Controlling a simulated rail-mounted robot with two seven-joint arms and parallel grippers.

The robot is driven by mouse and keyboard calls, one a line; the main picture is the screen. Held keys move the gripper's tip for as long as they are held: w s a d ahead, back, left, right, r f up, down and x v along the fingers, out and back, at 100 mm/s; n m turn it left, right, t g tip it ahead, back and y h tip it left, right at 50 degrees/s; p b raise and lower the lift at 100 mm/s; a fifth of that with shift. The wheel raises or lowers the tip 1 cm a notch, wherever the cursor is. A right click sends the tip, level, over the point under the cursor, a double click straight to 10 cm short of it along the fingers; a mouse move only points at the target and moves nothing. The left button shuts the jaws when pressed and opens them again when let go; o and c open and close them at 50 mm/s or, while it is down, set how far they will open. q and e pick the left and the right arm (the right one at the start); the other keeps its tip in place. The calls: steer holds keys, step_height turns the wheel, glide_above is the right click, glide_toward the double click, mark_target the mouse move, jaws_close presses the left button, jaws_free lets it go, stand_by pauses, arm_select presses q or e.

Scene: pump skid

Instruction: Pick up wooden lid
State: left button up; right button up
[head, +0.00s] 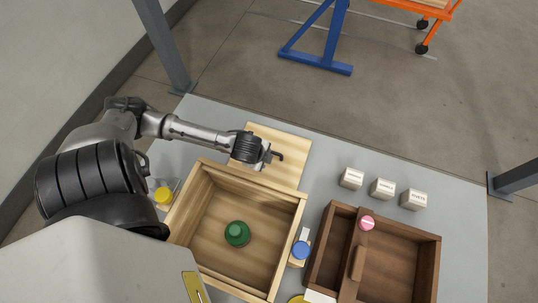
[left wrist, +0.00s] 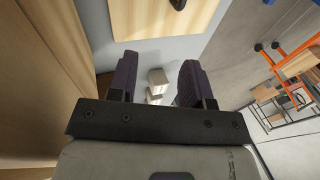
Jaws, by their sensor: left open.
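The wooden lid (head: 292,150) is a pale square board at the back of the grey table, behind the open light wooden box (head: 300,215). In the left wrist view the lid (left wrist: 150,22) fills the top middle, with a small dark round part (left wrist: 178,4) at the picture's top edge. My left gripper (head: 272,156) is over the lid's near half and hides part of it. It is open, and nothing shows held between its fingers (left wrist: 158,66). I cannot tell its exact height above the lid. My right gripper is not in view.
The light box holds a green bottle (head: 237,234). A dark brown divided box (head: 428,240) with a pink-topped item (head: 367,223) stands at right. Several labelled white blocks (head: 382,188) stand behind it. A blue-capped item (head: 300,250) stands between the boxes, a yellow-capped one (head: 163,195) at left.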

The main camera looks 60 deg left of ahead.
arm_select(q)
steer(key=w+a+f+h+b, duration=0.2)
steer(key=a+f+h, duration=0.3)
steer(key=a, duration=0.6)
steer(key=shift+t+y, duration=0.3)
steer(key=shift+y, duration=0.4)
steer(key=b+x, duration=0.1)
steer(key=x, duration=0.3)
steer(key=b+x, duration=0.2)
steer(key=x, duration=0.3)
steer(key=shift+s+d+b, duration=0.1)
steer(key=shift+s+b, duration=0.15)
steer(key=shift+b, duration=0.05)
steer(key=b+x, duration=0.3)
steer(key=x, duration=0.1)
steer(key=shift+w+d+f, duration=0.1)
steer(key=shift+w+f, duration=0.15)
steer(key=shift+w, duration=0.05)
steer(key=shift+w+f, duration=0.15)
steer(key=shift+f, duration=0.15)
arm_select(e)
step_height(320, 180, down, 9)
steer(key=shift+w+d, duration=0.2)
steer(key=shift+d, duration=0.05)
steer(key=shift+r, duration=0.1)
